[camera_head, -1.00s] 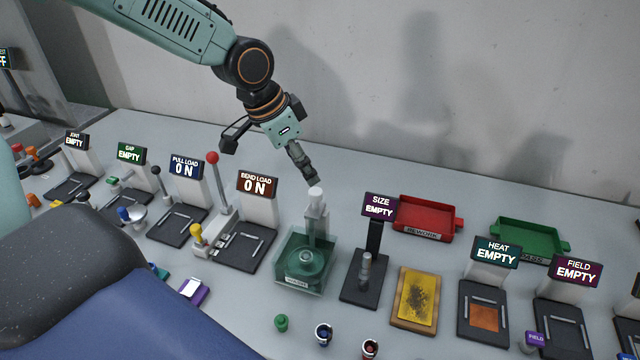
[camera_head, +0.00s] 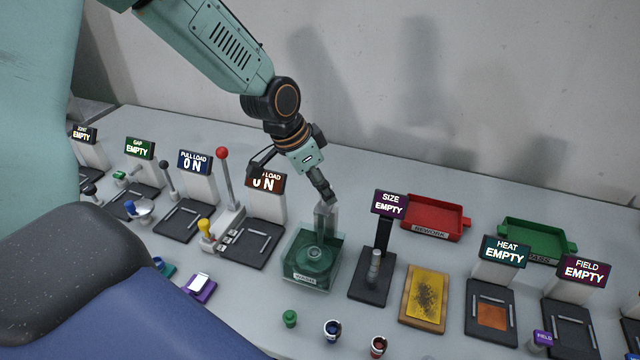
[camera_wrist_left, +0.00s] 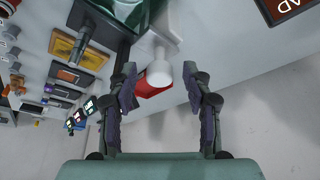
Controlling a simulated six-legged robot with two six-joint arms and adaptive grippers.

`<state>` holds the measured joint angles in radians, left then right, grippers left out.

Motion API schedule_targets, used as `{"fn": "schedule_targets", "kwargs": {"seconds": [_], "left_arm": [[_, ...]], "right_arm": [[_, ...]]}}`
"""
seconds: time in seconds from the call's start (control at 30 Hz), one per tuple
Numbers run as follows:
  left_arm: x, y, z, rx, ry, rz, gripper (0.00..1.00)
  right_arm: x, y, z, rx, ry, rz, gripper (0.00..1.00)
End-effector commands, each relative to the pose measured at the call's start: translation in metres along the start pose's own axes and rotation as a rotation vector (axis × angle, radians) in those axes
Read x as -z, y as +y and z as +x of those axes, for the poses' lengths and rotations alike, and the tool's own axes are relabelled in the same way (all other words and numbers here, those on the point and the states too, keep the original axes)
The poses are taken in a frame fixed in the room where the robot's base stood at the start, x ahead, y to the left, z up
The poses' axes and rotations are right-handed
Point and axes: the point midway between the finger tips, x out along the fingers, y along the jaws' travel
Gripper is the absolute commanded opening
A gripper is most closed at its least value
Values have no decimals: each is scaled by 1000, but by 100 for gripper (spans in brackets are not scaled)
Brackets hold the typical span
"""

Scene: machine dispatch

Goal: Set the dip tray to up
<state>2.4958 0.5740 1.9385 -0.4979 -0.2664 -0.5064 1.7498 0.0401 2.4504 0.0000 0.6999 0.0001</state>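The dip tray station is a clear green box (camera_head: 312,260) with a round vessel inside and a pale upright post (camera_head: 325,218) at its back. In the left wrist view, the post's white round knob (camera_wrist_left: 160,74) shows between the finger ends. My left gripper (camera_head: 323,189) points down at the top of the post, and its fingers cover the knob in the head view. In the left wrist view, the gripper (camera_wrist_left: 162,88) is open, with gaps visible on both sides of the knob. My right gripper is out of view.
The size stand (camera_head: 375,275) is close on the right, with the red rework tray (camera_head: 436,232) behind it. The bend load station (camera_head: 265,210) and a red-knobbed lever (camera_head: 223,170) stand left. Small bottles, one green (camera_head: 289,318), are in front.

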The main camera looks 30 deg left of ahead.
Motion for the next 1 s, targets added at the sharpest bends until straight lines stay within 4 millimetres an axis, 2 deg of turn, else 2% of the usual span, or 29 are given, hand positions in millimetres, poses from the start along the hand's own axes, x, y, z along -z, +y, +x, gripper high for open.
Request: {"fn": "schedule_targets", "kwargs": {"seconds": [0.07,0.57,1.0], "left_arm": [[0,0,0,0,-1,0,43],[-1,1,0,-2,-3,0,0],[-1,1,0,-3,-5,0,0]], "right_arm": [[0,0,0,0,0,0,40],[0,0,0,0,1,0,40],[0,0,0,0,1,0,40]]}}
